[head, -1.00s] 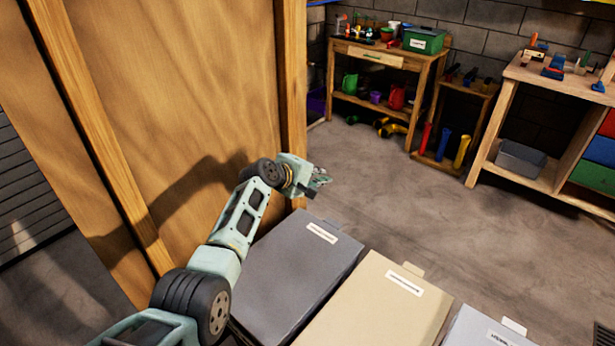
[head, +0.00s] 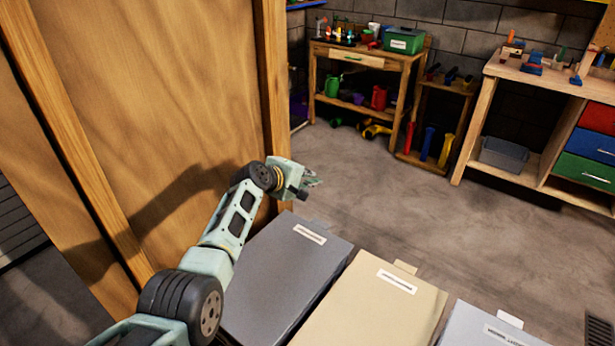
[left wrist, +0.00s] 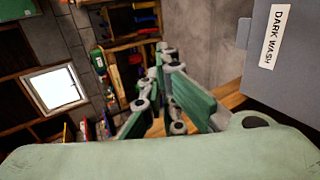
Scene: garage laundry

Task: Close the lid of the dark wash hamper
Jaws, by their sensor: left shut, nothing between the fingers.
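The dark wash hamper is the dark grey one, and its lid (head: 283,275) lies flat and closed on top in the head view. In the left wrist view its lid (left wrist: 298,85) shows at the right with a "DARK WASH" label. My left gripper (head: 312,181) is beyond the lid's far left corner, next to the wooden panel, apart from the lid. In the left wrist view its fingers (left wrist: 172,95) are together with nothing between them. My right gripper is not in view.
A cream hamper (head: 370,305) and a pale grey hamper (head: 490,328) stand to the right, lids down. A tall wooden panel (head: 170,90) rises close on the left. Workbenches (head: 365,60) stand at the back. The concrete floor between is clear.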

